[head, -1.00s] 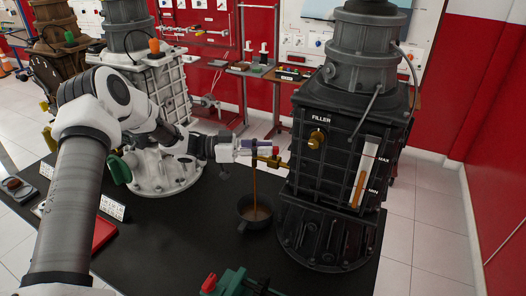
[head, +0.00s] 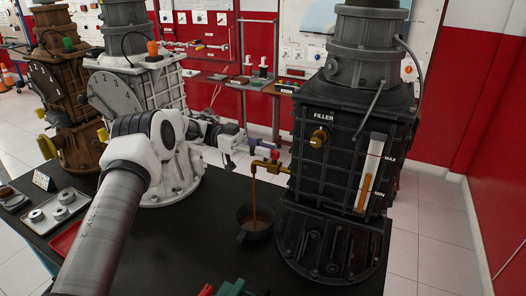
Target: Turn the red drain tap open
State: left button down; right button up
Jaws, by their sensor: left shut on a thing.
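The red drain tap (head: 275,154) sits on a brass pipe low on the left side of the black gearbox housing (head: 345,135). My left gripper (head: 266,146) is at the tap, its fingers shut on the red handle; the fingers partly hide the handle. Brown oil (head: 254,195) runs from the brass spout (head: 254,170) down into a dark cup (head: 255,231) on the table. A sight gauge (head: 371,172) with MAX and MIN marks shows an orange column. My right gripper is not in view.
A white housing (head: 165,165) with a dial stands left of the tap, behind my left arm. A green object (head: 232,288) with a red part lies at the front edge of view. A tray with metal parts (head: 60,208) is at the left of the black table (head: 190,245).

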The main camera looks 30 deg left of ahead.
pick_arm(q)
jog(key=c, duration=1.1)
grip_release()
jog(key=shift+d, duration=0.15)
notch_tip(320, 180, up, 10)
jog(key=shift+r, duration=0.1)
